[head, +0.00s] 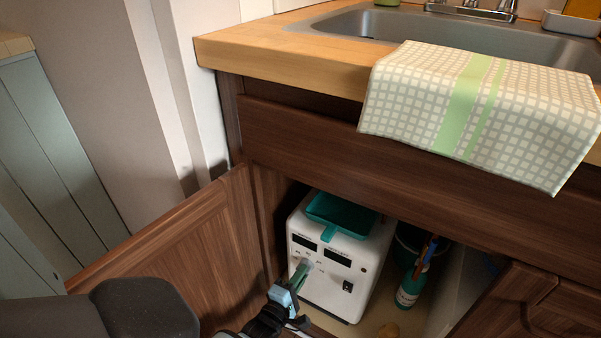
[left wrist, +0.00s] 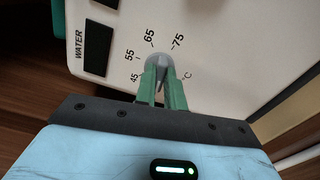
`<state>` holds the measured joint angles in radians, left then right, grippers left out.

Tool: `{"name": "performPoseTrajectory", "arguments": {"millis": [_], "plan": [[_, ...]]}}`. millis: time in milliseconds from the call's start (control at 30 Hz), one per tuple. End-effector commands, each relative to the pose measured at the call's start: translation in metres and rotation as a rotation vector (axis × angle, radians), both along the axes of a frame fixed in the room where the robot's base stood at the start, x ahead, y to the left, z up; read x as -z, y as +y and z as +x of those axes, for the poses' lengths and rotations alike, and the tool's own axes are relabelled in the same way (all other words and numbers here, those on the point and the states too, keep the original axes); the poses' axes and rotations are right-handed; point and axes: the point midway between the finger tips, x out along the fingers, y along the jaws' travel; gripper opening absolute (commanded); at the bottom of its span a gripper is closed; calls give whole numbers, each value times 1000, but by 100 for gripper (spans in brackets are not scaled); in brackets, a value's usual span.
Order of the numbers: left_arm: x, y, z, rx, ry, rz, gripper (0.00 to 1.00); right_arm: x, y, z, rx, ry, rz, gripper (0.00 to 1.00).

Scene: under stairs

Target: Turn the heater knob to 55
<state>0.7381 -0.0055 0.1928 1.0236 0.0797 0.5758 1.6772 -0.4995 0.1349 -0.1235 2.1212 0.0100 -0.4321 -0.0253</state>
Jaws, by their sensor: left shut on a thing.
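The white heater (head: 325,283) stands inside the open cabinet under the sink. Its front has dark display windows and a switch. In the left wrist view, the grey heater knob (left wrist: 158,62) sits among the printed marks 45, 55, 65 and 75, with a °C sign. My left gripper (head: 304,267) reaches the heater's front from below. Its green fingers (left wrist: 160,80) are shut on the knob, one on each side. The fingers hide part of the knob, and I cannot tell which mark it points to. My right gripper is not in view.
A teal dustpan (head: 340,216) lies on the heater. A teal bottle (head: 409,290) stands to its right. The open cabinet door (head: 175,255) is at the left. The wooden counter (head: 285,55) and a checked towel (head: 420,95) overhang the opening.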

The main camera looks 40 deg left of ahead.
Motion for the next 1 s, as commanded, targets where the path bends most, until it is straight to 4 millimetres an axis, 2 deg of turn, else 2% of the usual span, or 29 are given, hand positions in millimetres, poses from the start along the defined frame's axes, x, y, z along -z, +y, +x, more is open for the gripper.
{"name": "performPoseTrajectory", "arguments": {"millis": [367,667,1000], "plan": [[1,0,0,1,26,109,0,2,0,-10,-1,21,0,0],[2,0,0,1,86,355,0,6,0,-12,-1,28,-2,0],[3,0,-1,1,162,669,0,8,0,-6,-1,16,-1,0]]}}
